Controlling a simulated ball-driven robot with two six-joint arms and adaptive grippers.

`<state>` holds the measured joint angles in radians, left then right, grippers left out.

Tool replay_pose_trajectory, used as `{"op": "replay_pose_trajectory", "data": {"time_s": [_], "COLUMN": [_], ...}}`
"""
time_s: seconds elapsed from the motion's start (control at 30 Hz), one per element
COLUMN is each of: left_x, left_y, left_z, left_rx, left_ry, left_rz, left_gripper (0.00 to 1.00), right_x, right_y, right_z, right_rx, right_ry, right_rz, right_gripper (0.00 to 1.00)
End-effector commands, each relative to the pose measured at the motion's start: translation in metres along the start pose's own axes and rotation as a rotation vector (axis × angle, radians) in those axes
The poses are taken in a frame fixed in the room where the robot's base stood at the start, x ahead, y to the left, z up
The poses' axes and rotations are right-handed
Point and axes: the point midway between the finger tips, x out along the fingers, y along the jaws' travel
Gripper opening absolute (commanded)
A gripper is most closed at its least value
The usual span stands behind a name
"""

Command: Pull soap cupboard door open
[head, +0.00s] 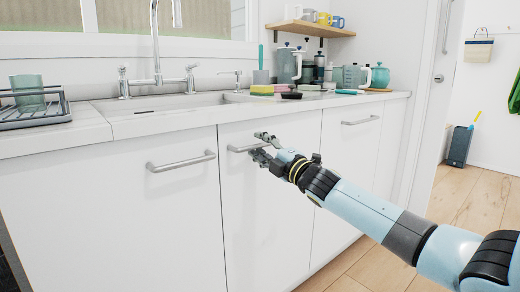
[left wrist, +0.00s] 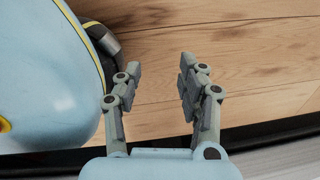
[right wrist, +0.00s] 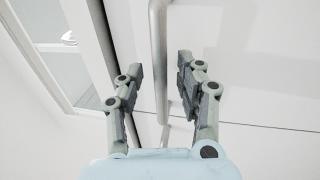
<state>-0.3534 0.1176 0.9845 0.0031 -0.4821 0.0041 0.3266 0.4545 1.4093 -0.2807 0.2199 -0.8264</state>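A white middle cupboard door (head: 265,215) under the sink counter is closed, with a horizontal metal bar handle (head: 237,149). My right gripper (head: 261,146) is at this handle, with one finger above the bar's line and one below. In the right wrist view, the handle (right wrist: 158,50) runs between the two spread fingers, apart from both; how deep it sits between them is hard to tell. No label shows which door is the soap cupboard. My left gripper (left wrist: 157,80) is open and empty above the wooden floor; it is outside the head view.
A left door (head: 110,220) and a right door (head: 345,175) have similar handles and are closed. Sponges (head: 262,89) and jugs stand on the counter (head: 160,122) above. Wooden floor (head: 350,268) lies clear in front of the right door.

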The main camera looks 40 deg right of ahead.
Motion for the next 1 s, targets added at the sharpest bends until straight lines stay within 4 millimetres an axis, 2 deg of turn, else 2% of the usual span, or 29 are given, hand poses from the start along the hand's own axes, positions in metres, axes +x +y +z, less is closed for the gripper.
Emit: {"op": "replay_pose_trajectory", "data": {"time_s": [0.37, 0.63, 1.0], "left_x": [0.0003, 0.0004, 0.0005], "left_y": [-0.0001, 0.0, 0.0001], "left_z": [0.0009, 0.0014, 0.0014], "left_rx": [0.0, 0.0, 0.0], "left_ry": [-0.001, -0.001, -0.001], "left_rz": [0.0, 0.0, 0.0], "left_gripper": [0.4, 0.4, 0.4], "right_x": [0.0049, 0.0047, 0.0044], "right_y": [-0.0008, -0.0009, -0.0015], "right_z": [-0.0002, -0.0002, -0.0002], "right_rx": [0.0, 0.0, 0.001], "right_ry": [0.001, 0.001, 0.0], "right_rz": [-0.002, -0.002, -0.003], "right_gripper": [0.35, 0.0, 0.0]}}
